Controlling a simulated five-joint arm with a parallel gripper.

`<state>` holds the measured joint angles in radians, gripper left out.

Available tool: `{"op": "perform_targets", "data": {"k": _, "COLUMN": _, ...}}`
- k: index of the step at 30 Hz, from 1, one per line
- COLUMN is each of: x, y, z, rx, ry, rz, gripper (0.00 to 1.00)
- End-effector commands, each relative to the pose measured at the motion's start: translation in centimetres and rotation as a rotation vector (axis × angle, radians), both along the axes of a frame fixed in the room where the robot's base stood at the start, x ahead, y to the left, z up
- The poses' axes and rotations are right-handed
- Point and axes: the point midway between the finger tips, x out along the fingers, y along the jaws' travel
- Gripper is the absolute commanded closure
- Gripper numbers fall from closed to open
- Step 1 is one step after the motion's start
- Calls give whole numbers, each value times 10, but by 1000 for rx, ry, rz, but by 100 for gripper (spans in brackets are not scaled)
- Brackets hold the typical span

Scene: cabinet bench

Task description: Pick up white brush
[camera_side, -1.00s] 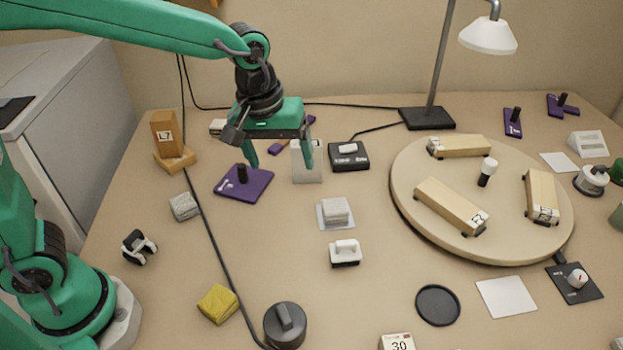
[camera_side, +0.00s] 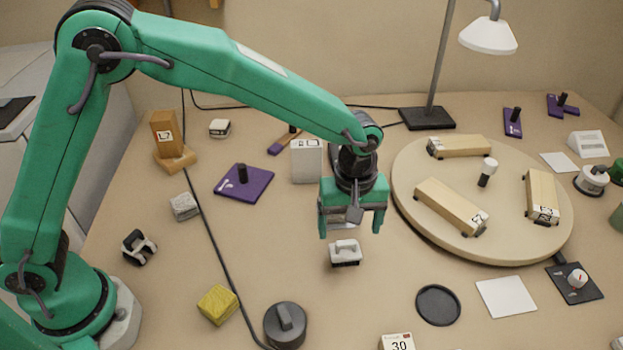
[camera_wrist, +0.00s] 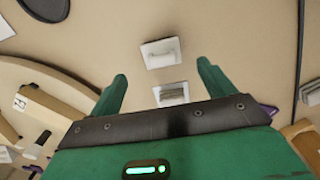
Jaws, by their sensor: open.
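The white brush (camera_side: 345,248), with a raised white handle and a dark underside, stands upright on the bench in the side view. It also shows in the wrist view (camera_wrist: 161,53), just beyond the fingertips and between their lines. My gripper (camera_side: 350,232) is open and empty, pointing down above and slightly behind the brush. In the wrist view its two green fingers (camera_wrist: 162,70) are spread wide, apart from the brush.
A round turntable (camera_side: 415,225) with wooden blocks is to the right. A grey box (camera_side: 307,162) stands behind. A dark knobbed disc (camera_side: 285,325) and yellow block (camera_side: 218,304) are front left.

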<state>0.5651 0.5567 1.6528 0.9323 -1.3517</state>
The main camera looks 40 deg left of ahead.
Motion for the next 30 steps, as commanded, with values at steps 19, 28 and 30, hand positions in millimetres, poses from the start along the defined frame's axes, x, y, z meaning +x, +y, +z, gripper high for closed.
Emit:
{"op": "perform_targets", "data": {"k": 19, "x": 0, "y": 1, "z": -28, "rx": 1, "ry": 1, "rz": -1, "gripper": 18}}
{"op": "perform_targets", "data": {"k": 28, "x": -1, "y": 4, "z": -58, "rx": 1, "ry": 3, "rz": -1, "gripper": 18}}
{"op": "perform_targets", "data": {"k": 30, "x": -1, "y": 4, "z": -66, "rx": 1, "ry": 3, "rz": -1, "gripper": 18}}
